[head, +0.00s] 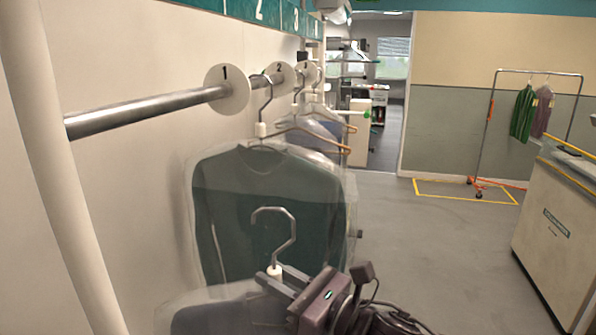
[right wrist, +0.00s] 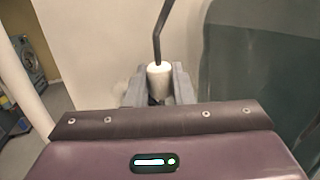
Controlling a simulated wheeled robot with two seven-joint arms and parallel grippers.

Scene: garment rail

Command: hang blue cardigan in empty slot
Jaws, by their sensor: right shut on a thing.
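My right gripper (head: 274,279) is shut on the white neck of a hanger, which also shows between the fingers (right wrist: 158,85) in the right wrist view. The metal hook (head: 290,232) stands up above the fingers, apart from the rail and lower than it. A dark garment in clear plastic (head: 225,318), likely the blue cardigan, hangs below, mostly cut off by the lower edge. The steel rail (head: 150,110) runs along the left wall. Its near stretch before disc 1 (head: 228,90) is bare. My left gripper is not in view.
A dark green garment in plastic (head: 265,200) hangs between disc 1 and disc 2 (head: 279,74), just behind the held hook. More hangers hang farther along. A pale post (head: 62,180) stands at the left. Open floor (head: 430,240) lies right, before a counter (head: 555,235).

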